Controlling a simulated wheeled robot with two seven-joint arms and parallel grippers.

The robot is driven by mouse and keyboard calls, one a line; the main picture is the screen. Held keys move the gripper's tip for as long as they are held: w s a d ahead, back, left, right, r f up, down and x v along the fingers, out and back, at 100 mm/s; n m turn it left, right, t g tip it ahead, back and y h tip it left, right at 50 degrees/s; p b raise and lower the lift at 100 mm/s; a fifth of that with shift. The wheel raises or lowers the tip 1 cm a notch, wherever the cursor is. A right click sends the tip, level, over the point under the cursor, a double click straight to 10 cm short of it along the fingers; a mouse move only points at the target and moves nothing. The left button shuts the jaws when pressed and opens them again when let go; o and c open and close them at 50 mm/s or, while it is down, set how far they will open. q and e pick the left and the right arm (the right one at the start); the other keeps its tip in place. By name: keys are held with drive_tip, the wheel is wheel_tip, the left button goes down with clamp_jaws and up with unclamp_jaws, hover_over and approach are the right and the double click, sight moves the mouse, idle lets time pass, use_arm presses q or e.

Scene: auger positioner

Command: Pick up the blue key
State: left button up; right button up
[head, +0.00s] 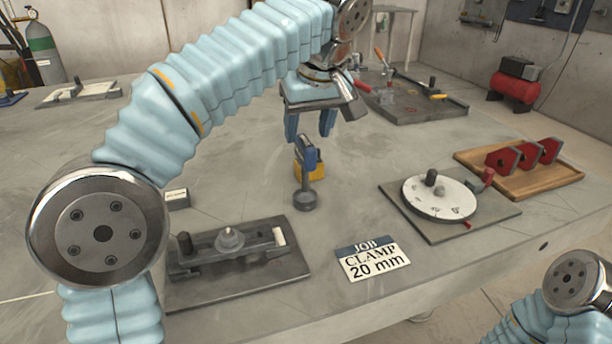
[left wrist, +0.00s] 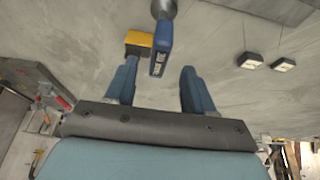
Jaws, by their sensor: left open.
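The blue key (head: 306,157) has a flat blue handle and a grey round end at its near side. It is on the grey table, beside and partly in front of a small yellow block (head: 318,171). In the left wrist view the blue key (left wrist: 162,50) shows a small label on its handle, with the yellow block (left wrist: 139,40) on its left. My left gripper (head: 309,135) is open, just above and behind the key. In the left wrist view, the key's handle lies just beyond the gap between my fingertips (left wrist: 158,72). My right gripper is out of view.
A white dial on a plate (head: 437,197) and a wooden tray with red pieces (head: 545,183) are at right. A dark tool tray (head: 415,103) is behind.

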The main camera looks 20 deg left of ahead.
sight(305, 142)
use_arm(q)
drive_tip(key=x, duration=0.7)
drive_tip(key=shift+w, duration=0.1)
drive_tip(key=shift+c, duration=0.3)
clamp_jaws()
